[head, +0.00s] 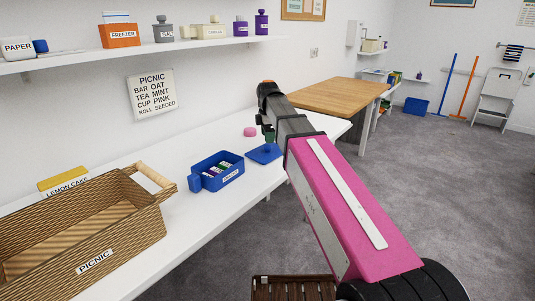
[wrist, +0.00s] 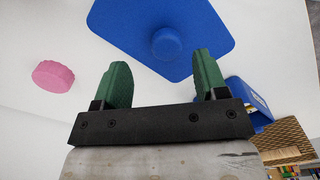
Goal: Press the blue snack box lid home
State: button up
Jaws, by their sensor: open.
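The blue snack box (head: 217,178) stands uncovered on the white counter, with several small labelled bars inside. Its flat blue lid (head: 262,157) lies apart from it on the counter, to the box's right. In the wrist view the lid (wrist: 130,25) shows its round blue knob (wrist: 166,42) upward. My gripper (head: 267,137) is above the lid. In the wrist view its two green fingers (wrist: 162,80) are apart with nothing between them, and the knob lies beyond the fingertips. Part of the box (wrist: 237,88) shows at the wrist view's right, partly behind a finger.
A wicker picnic basket (head: 140,232) stands left of the box, with a yellow lemon cake box (head: 63,179) behind it. A pink round item (head: 250,132) lies behind the lid. A wall shelf (head: 150,50) with several containers runs above. The counter's front edge is close to the lid.

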aim_at(268, 145)
jog(key=shift+s+f, duration=0.2)
jog(key=shift+f, duration=1.05)
jog(key=shift+s+f, duration=0.2)
jog(key=shift+f, duration=1.05)
jog(key=c, duration=1)
